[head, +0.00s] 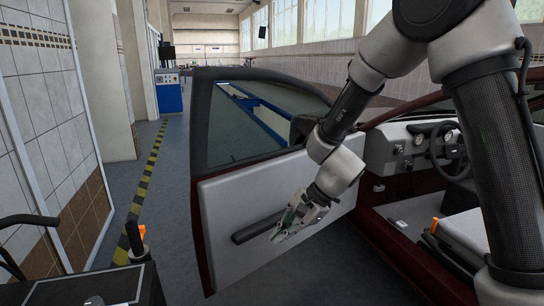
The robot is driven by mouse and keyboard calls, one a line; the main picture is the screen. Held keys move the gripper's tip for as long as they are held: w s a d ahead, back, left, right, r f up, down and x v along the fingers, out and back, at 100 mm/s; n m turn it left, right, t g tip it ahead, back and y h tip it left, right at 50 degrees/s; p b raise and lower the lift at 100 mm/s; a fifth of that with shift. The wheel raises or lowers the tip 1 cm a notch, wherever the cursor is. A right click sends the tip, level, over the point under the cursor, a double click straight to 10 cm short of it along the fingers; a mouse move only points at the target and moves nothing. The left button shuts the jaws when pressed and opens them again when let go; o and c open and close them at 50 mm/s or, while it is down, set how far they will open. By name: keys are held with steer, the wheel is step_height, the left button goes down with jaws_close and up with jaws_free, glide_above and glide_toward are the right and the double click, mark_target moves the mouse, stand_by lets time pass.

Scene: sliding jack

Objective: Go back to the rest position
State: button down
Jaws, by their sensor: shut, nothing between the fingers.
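My gripper (285,232) is in the middle of the head view, at the end of my bent arm. It is shut and empty. It is in front of the grey inner panel of an open car door (238,198), beside the dark armrest (258,226). I cannot tell whether it touches the armrest.
The dark red car body (395,250) stands at right, with its steering wheel (450,150) and seat visible. A dark cart (100,285) is at lower left, near a tiled wall (45,120). Free floor (165,215) with a yellow-black line lies between wall and door.

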steer(key=s+d+r+n+t+h, duration=0.1)
steer(key=s+d+r+n+h, duration=0.1)
steer(key=s+d+r, duration=0.4)
steer(key=s+d+r+n+t+h, duration=0.1)
steer(key=s+d+r+n, duration=0.3)
steer(key=d, duration=1.2)
steer(key=s+d+r+n+t+h, duration=0.2)
steer(key=s+d+r, duration=0.6)
steer(key=d, duration=0.4)
steer(key=shift+s+r+n+h, duration=0.15)
steer(key=shift+r+n+h, duration=0.7)
steer(key=shift+h, duration=0.25)
